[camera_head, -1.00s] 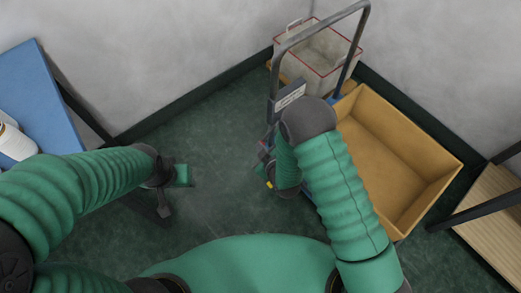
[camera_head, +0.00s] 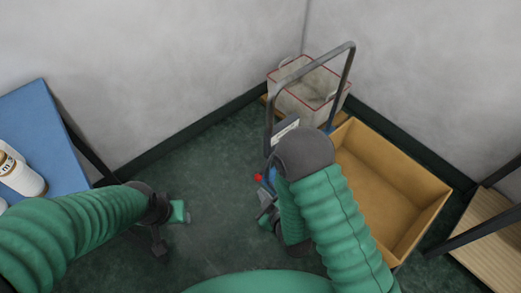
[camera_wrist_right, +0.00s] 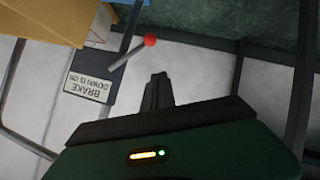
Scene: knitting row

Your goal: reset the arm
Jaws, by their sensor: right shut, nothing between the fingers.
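My right arm reaches forward in the head view, and its gripper (camera_head: 266,208) is partly hidden behind the forearm, beside the cart. In the right wrist view the right gripper (camera_wrist_right: 157,92) has its fingers together with nothing between them. It points toward a lever with a red knob (camera_wrist_right: 150,40), and a gap shows between fingers and knob. The red knob (camera_head: 258,177) also shows in the head view. My left gripper (camera_head: 168,228) hangs low over the green floor at the left; its finger opening is unclear.
A cart with a grey handle (camera_head: 314,65) carries a "BRAKE DOWN IS ON" label (camera_wrist_right: 88,86). A blue table (camera_head: 40,125) with white bottles (camera_head: 22,178) is left. A wooden shelf (camera_head: 490,235) is right.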

